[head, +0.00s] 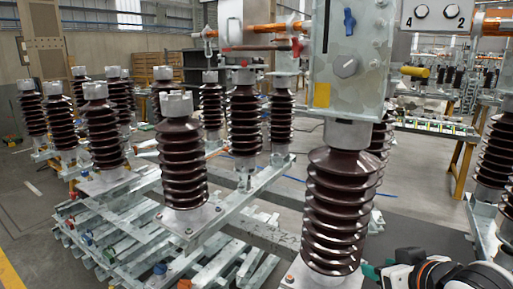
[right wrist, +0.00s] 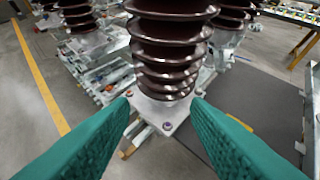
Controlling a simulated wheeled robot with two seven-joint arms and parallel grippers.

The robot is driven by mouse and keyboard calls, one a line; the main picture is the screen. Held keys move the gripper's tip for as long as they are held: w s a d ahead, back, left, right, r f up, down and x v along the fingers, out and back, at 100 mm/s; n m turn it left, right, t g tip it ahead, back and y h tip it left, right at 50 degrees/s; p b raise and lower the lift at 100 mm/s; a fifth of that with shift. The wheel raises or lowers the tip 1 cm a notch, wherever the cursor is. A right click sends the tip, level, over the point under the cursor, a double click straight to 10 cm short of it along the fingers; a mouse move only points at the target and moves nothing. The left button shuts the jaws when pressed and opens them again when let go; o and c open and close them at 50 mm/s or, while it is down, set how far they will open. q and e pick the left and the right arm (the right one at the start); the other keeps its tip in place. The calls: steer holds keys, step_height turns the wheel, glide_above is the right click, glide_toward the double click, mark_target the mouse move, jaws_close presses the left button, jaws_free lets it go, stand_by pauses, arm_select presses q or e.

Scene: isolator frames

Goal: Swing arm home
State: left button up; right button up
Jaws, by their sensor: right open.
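A copper-coloured arm (head: 262,31) runs roughly level across the top of the head view, ending at the grey box (head: 345,90). A thinner dark bar with a red end piece (head: 297,47) lies just below it. The box has a blue handle (head: 349,22) and a round grey knob (head: 345,67), and it sits above a brown ribbed insulator (head: 338,205). My right gripper (head: 370,271) is low at the right, beside the insulator's base. In the right wrist view its green fingers (right wrist: 161,103) are spread, with the insulator (right wrist: 168,50) ahead. My left gripper is not visible.
Several more brown insulators (head: 183,165) stand on galvanised frames at the left and centre. Stacked steel beams (head: 110,245) lie low at the left. A white panel (head: 437,16) marked 4 and 2 is at the top right. Grey floor (head: 420,185) is open behind my right gripper.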

steer(key=s+a+f+g, duration=0.15)
steer(key=s+f, duration=0.25)
steer(key=f, duration=0.5)
steer(key=s+a+f+g, duration=0.1)
steer(key=s+f+g, duration=0.3)
steer(key=f, duration=0.5)
steer(key=s+f+g+h, duration=0.2)
steer(key=s+f, duration=0.8)
steer(key=s, duration=0.4)
step_height(320, 180, down, 27)
steer(key=s+g, duration=0.1)
steer(key=s+d+f+g, duration=0.1)
steer(key=s+d+f, duration=0.1)
steer(key=s+f, duration=1.3)
steer(key=shift+s+d, duration=0.25)
steer(key=shift+s, duration=0.3)
